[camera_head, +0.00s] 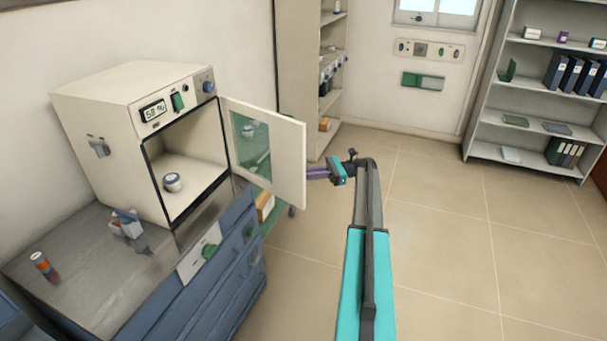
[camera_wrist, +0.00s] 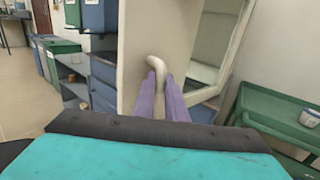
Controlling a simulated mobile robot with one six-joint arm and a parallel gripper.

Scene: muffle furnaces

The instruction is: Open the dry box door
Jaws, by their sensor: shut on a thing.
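The dry box (camera_head: 150,130) is a cream cabinet with a small display on the blue counter unit at the left of the head view. Its door (camera_head: 292,158), with a glass pane, stands wide open, swung out to the right. A small round white container (camera_head: 172,182) sits inside. My gripper (camera_head: 312,173) is at the door's outer edge. In the wrist view the purple fingers of my gripper (camera_wrist: 161,82) are shut on the curved cream door handle (camera_wrist: 156,64).
A tall shelf (camera_head: 312,100) stands behind the door and another shelf (camera_head: 530,75) at the right. Tiled floor (camera_head: 470,240) at the right is clear.

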